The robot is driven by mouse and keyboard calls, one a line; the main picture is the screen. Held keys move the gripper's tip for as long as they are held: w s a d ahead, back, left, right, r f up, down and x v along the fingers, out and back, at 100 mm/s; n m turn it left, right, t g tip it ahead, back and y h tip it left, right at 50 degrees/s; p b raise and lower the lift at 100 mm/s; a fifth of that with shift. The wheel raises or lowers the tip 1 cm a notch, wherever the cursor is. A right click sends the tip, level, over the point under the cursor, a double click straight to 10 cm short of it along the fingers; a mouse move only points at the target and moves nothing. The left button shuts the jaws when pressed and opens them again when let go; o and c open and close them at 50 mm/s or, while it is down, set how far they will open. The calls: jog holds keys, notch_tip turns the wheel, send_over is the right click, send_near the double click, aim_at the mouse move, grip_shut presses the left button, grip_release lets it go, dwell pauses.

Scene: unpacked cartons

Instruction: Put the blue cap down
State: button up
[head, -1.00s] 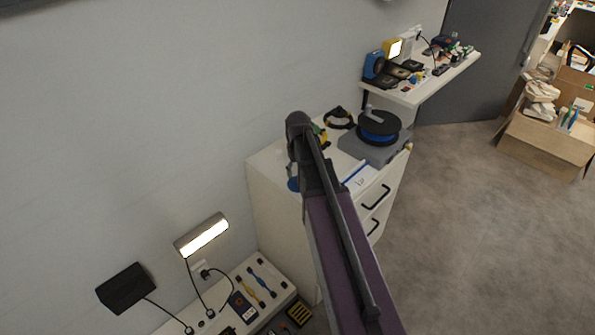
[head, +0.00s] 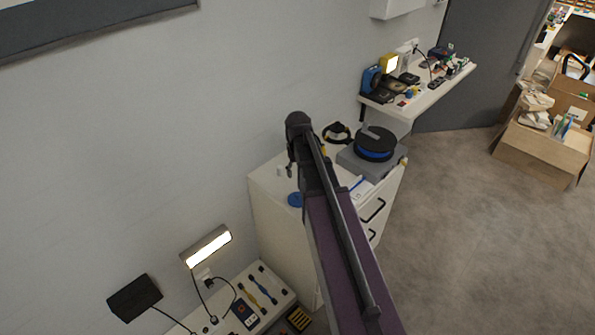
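A small blue round thing, which looks like the blue cap (head: 295,199), shows on the white cabinet top (head: 268,180) near its left side, just left of my arm. My arm reaches from the bottom of the head view up over the cabinet. My gripper (head: 287,170) is at the arm's far end, mostly hidden by the arm; only small dark parts show at its left side. The cap appears apart from the gripper and lying flat. I cannot see the fingertips well enough to tell whether they are open or shut.
A grey box with a blue-and-black spool (head: 374,147) and a black coiled band (head: 337,133) are on the cabinet behind my arm. A cluttered wall shelf (head: 408,109) is beyond. An open carton (head: 545,152) is at right.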

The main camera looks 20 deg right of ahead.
jog(key=shift+r, duration=0.4)
dwell(0.4)
jog(key=s+a, duration=1.3)
jog(key=s, duration=0.1)
jog(key=shift+a, duration=0.4)
jog(key=shift+r+p, duration=0.1)
jog(key=shift+p, duration=0.2)
jog(key=shift+r, duration=0.15)
jog(key=shift+d, duration=0.1)
dwell(0.6)
